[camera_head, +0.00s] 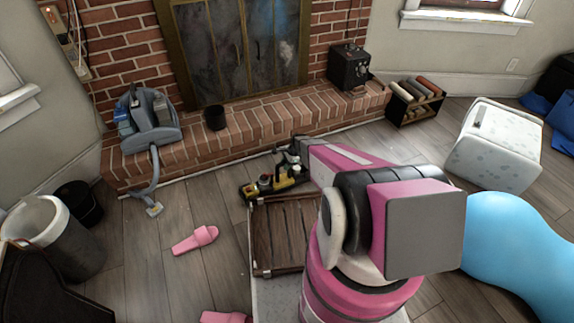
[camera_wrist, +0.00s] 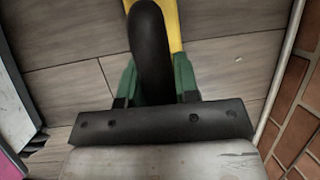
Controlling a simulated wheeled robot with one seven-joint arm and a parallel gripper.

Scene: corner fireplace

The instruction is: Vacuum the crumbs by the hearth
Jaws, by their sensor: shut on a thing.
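My gripper (camera_wrist: 156,80) has green fingers on both sides of a yellow-and-black tool (camera_wrist: 152,40) and is shut on it. The tool runs out of the top of the wrist view, so its far end is hidden. In the head view my gripper (camera_head: 291,158) is low in front of the brick hearth (camera_head: 255,121), with yellow and black shapes just below it. A small pale speck (camera_wrist: 238,60), perhaps a crumb, lies on the floor to the right of the tool. A blue-grey vacuum-like machine (camera_head: 158,136) sits on the hearth's left end, its hose hanging to the floor.
A black cup (camera_head: 215,118) and a dark box (camera_head: 349,68) stand on the hearth. Pink slippers (camera_head: 195,240) lie on the floor at left, near a grey bin (camera_head: 62,245). A small rack (camera_head: 416,108) and a white block (camera_head: 497,145) stand at right. Floor at left centre is mostly clear.

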